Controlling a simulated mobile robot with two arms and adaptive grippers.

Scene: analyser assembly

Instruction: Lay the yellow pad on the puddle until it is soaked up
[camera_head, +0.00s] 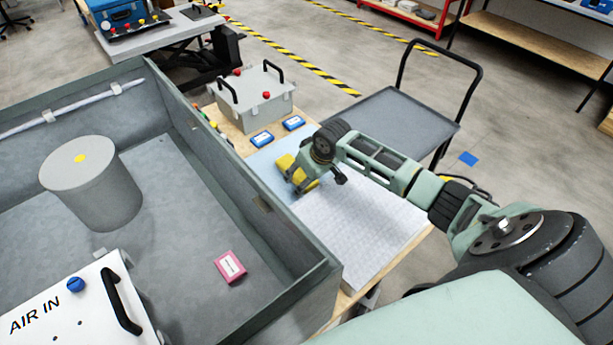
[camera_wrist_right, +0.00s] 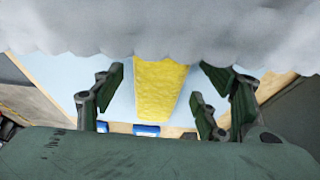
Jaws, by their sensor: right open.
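The yellow pad (camera_head: 285,162) shows in the head view on the light blue surface at the left end of the workbench, partly hidden by my right gripper (camera_head: 301,176). In the right wrist view the yellow pad (camera_wrist_right: 162,90) lies between the two spread fingers of my right gripper (camera_wrist_right: 160,86), with a gap on each side. The right gripper is open and holds nothing. A light blue surface (camera_head: 262,166) surrounds the pad; I cannot make out a separate puddle edge. My left gripper is not in view.
A white quilted sheet (camera_head: 360,225) covers the bench right of the pad. Two blue boxes (camera_head: 262,139) and a grey case (camera_head: 255,100) stand behind it. A grey-walled enclosure (camera_head: 300,270) with a grey cylinder (camera_head: 95,195) and a pink box (camera_head: 230,267) is at left.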

